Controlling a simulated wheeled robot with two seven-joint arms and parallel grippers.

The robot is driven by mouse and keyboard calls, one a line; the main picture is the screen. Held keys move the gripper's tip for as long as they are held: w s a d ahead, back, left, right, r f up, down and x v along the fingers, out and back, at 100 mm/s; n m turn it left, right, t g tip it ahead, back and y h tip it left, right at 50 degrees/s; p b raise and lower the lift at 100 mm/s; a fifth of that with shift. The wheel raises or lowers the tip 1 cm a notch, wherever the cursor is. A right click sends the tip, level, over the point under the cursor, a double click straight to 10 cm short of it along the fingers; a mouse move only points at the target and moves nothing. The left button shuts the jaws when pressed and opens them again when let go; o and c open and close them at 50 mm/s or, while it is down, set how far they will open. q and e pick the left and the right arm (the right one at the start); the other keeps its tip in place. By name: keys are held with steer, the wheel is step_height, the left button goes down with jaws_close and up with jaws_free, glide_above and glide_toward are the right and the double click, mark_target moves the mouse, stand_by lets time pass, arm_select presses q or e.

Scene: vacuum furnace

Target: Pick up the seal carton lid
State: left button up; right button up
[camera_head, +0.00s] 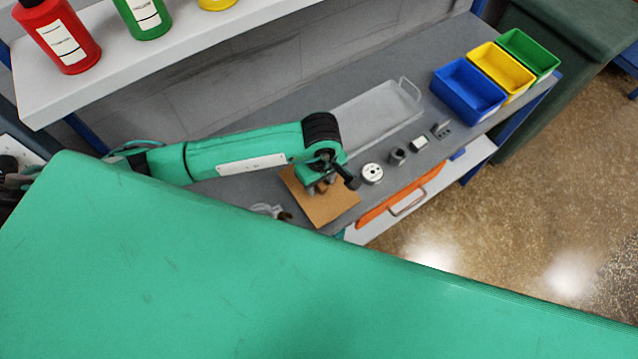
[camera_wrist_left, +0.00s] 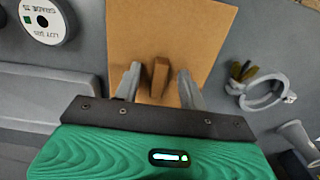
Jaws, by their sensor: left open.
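The seal carton lid is a flat brown cardboard panel (camera_head: 333,208) with a small raised tab. It lies on the grey bench and also shows in the left wrist view (camera_wrist_left: 210,32). My left gripper (camera_head: 322,187) is over the lid, pointing down. In the left wrist view, its two grey fingers (camera_wrist_left: 159,84) are open, one on each side of the brown tab (camera_wrist_left: 160,75), with a gap on both sides. Part of the lid is hidden by the gripper. Whether the fingertips touch the panel cannot be told. My right gripper is not in view.
A white labelled spool (camera_head: 372,173) and small metal parts (camera_head: 397,156) lie right of the lid. A clear tray (camera_head: 375,114) lies behind. A ring clamp (camera_wrist_left: 262,92) is close beside the lid. Blue (camera_head: 467,92), yellow and green bins stand at the bench's far right.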

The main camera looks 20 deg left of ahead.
arm_select(q)
jaws_close()
